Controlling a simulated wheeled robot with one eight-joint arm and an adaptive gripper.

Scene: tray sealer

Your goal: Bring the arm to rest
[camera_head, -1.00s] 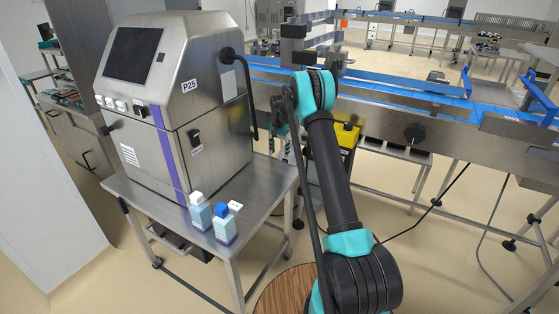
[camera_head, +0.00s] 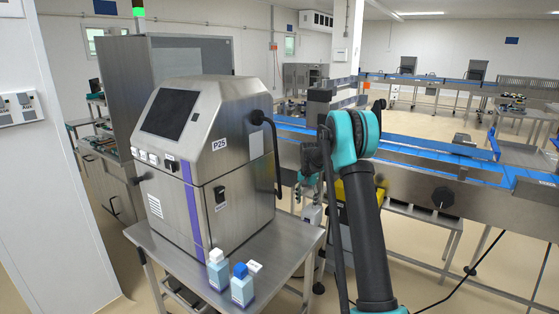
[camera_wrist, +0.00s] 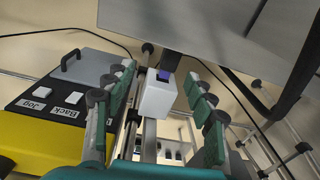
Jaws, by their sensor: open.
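My arm (camera_head: 368,240) rises from the bottom of the head view to a teal and black joint (camera_head: 352,135) in front of the conveyor. Its far end hangs down beyond that joint and is partly hidden. In the wrist view my gripper (camera_wrist: 162,76) is open, its teal-padded fingers spread to left and right. A white block with a blue-purple top (camera_wrist: 158,95) shows between the fingers. I cannot tell its distance, and no finger visibly touches it.
A steel machine marked P25 (camera_head: 205,150) stands on a steel table (camera_head: 160,240) with small blue-and-white bottles (camera_head: 242,287) at its front. A blue-belted conveyor (camera_head: 430,160) runs behind my arm. A yellow-black control box (camera_wrist: 60,95) is left of the gripper in the wrist view.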

